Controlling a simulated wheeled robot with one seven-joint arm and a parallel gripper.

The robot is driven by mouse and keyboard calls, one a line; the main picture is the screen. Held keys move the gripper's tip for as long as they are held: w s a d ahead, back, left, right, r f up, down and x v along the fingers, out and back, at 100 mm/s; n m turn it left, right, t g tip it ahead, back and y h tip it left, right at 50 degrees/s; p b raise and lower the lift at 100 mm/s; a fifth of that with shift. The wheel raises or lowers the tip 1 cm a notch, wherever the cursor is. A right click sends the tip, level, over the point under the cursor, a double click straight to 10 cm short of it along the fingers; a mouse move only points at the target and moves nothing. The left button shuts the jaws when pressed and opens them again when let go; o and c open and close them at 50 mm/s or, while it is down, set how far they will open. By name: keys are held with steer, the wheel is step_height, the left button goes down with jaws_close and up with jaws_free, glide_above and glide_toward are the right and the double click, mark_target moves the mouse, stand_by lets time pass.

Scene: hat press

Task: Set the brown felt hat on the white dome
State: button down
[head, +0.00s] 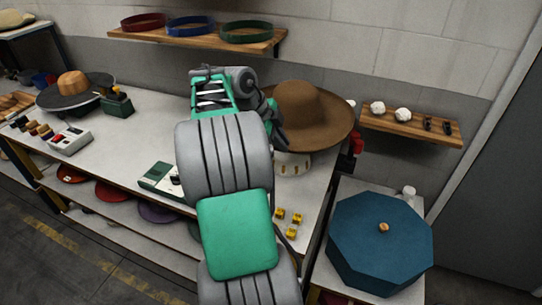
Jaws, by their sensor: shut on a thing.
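The brown felt hat (318,112) is in the right middle of the head view, crown up, with its wide brim roughly level. My gripper (277,130) is at the left edge of the hat's brim and shut on it; the fingertips are partly hidden. Below the brim a cream-white piece with dark slots (292,164) shows on the workbench. It may be part of the white dome or its base; the hat hides what is above it. I cannot tell whether the hat touches it.
The workbench (130,135) holds a black-brimmed hat form (72,90), a green-and-white box (158,176) and yellow blocks (292,216). A blue octagonal box (380,242) stands at the right. Wall shelves hold hat bands (190,25) and white balls (402,114).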

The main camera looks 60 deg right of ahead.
step_height(320, 180, down, 20)
steer(key=b, duration=1.3)
steer(key=shift+w+f+b, duration=0.15)
steer(key=shift+f+b, duration=0.05)
steer(key=shift+b, duration=0.2)
steer(key=shift+f+b, duration=0.75)
steer(key=shift+b, duration=0.15)
steer(key=c, duration=1.4)
jaws_free()
steer(key=shift+o, duration=0.2)
